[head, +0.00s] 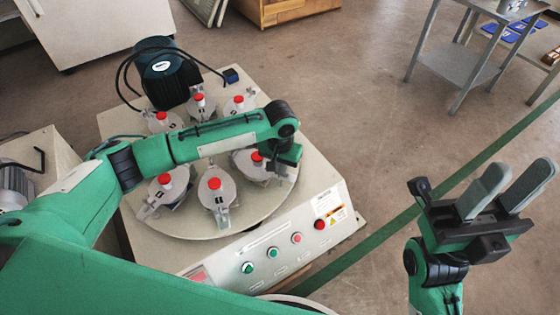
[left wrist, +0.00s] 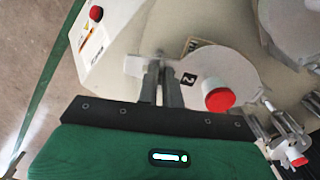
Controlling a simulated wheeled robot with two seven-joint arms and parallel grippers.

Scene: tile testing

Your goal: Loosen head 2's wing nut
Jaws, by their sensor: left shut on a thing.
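Head 2 (left wrist: 222,75) is a pale round plate with a black "2" label and a red knob (left wrist: 218,98) in the left wrist view. In the head view, head 2 (head: 248,164) is at the right of the turntable, partly behind my left arm. My left gripper (left wrist: 161,68) is over its outer edge, fingers close together and shut on the wing nut, which the fingers hide. In the head view the left gripper (head: 284,168) points down at that edge. My right gripper (head: 518,178) is open and empty, over the floor at the right.
Several similar red-knobbed heads (head: 216,191) stand around the round turntable (head: 255,215). A dark motor (head: 164,76) is behind them. The control panel (head: 290,240) with buttons is at the front. A metal trolley (head: 465,65) stands at the back right. The floor between is clear.

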